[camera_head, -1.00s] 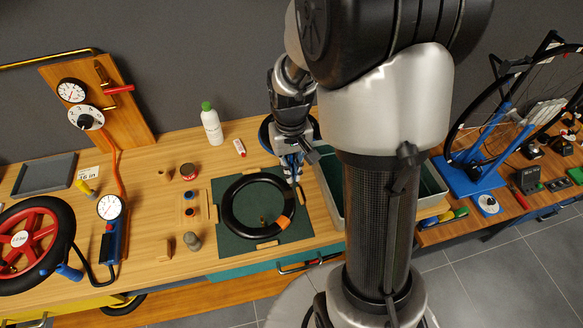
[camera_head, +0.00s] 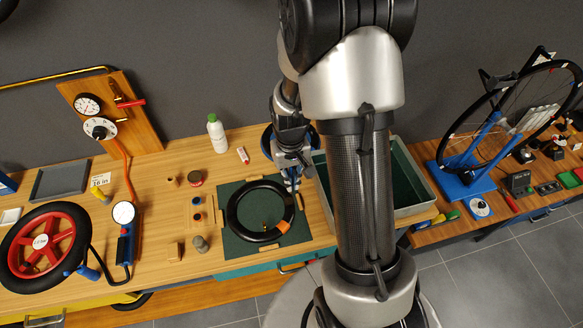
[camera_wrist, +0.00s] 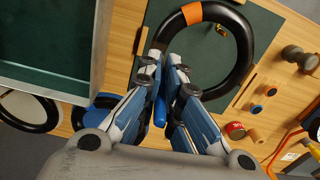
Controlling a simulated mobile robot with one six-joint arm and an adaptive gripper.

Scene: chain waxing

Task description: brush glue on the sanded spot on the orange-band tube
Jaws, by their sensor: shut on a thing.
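The black tube (camera_head: 234,205) with its orange band (camera_head: 283,226) lies as a ring on a dark green mat (camera_head: 231,246). It also shows in the wrist view, with the band (camera_wrist: 206,11) at the top. I cannot make out the sanded spot. My gripper (camera_head: 293,184) is over the tube's right side in the head view, apart from the band. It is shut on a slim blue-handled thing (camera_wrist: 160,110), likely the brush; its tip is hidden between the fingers. In the wrist view the fingertips (camera_wrist: 165,57) reach the tube's edge; contact is unclear.
Small pots (camera_head: 197,201) stand left of the mat, with a red tin (camera_head: 195,178) and a green-capped bottle (camera_head: 217,134) behind. A grey bin (camera_head: 420,184) stands right of my gripper. Wooden blocks edge the mat.

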